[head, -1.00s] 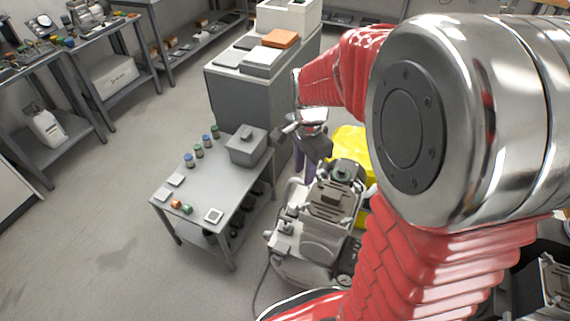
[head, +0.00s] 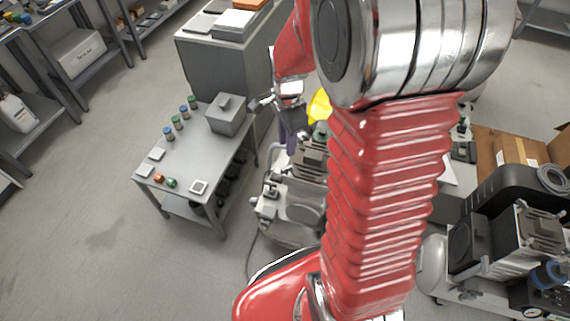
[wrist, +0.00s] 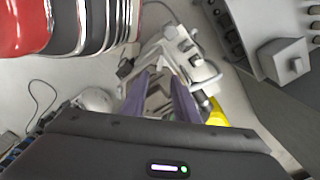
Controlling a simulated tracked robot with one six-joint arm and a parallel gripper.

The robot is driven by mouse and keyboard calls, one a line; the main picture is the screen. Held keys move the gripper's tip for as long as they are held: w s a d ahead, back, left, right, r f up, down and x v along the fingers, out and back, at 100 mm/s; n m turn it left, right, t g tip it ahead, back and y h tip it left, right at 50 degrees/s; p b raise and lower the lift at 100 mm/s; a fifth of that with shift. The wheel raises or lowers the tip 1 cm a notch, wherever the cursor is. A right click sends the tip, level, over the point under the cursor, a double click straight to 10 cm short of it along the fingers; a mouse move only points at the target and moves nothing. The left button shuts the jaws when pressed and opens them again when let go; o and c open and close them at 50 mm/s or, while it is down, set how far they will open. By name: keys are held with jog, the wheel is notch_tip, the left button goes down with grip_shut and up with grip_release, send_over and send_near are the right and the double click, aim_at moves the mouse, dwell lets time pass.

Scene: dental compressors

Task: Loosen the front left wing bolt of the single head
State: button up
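A grey compressor (head: 292,207) stands on the floor just right of the small table, partly hidden behind my red arm in the head view. It also shows below my fingers in the wrist view (wrist: 178,48). I cannot tell whether it is the single head, and its wing bolts are too small to make out. My gripper (wrist: 160,84) is open, its two purple fingers apart with nothing held between them. In the head view my gripper (head: 287,128) is small and partly hidden, above the compressor's far side.
A grey table (head: 180,160) with jars, small parts and a lidded box (head: 226,115) stands left of the compressor. A yellow object (head: 319,106) lies behind it. Another compressor (head: 505,250) and cardboard boxes (head: 500,150) are at right. Floor at left is clear.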

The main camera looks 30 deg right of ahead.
aim_at(287, 167)
notch_tip(287, 167, down, 11)
jog(key=shift+r, duration=0.1)
dwell(0.4)
